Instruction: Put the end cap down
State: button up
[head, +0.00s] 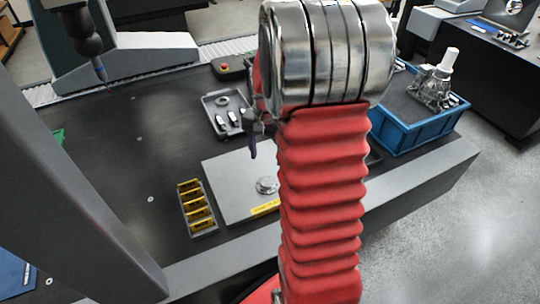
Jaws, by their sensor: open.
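A small round silvery part, which looks like the end cap (267,185), sits on a light grey plate (228,178) with a yellow label along its front edge. My gripper (253,138) shows only in part, as dark finger parts at the left of my red-sleeved arm. It is open, above and beyond the round part in the picture, with a gap between them. The rest of my gripper and the right part of the plate are hidden behind my arm.
A rack with yellow pieces (183,214) stands left of the plate. A grey tray (210,102) with small parts lies behind it. A blue crate (408,142) with a metal housing stands at right. The measuring probe (95,62) hangs at upper left. The dark table's left middle is mostly clear.

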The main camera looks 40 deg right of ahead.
dwell(0.4)
jog(key=s+a+r+n+t, duration=0.25)
jog(key=a+r+n, duration=0.35)
jog(key=a+r, duration=0.65)
jog(key=s+a+r+n+t, duration=0.1)
jog(key=s+a+r+n, duration=0.1)
jog(key=s+a, duration=0.3)
jog(key=s+a+r+n+t, duration=0.2)
jog(key=s+a+n, duration=0.2)
jog(key=s+a, duration=0.2)
jog(key=shift+a+r, duration=0.4)
jog(key=shift+a, duration=0.05)
jog(key=shift+c, duration=0.5)
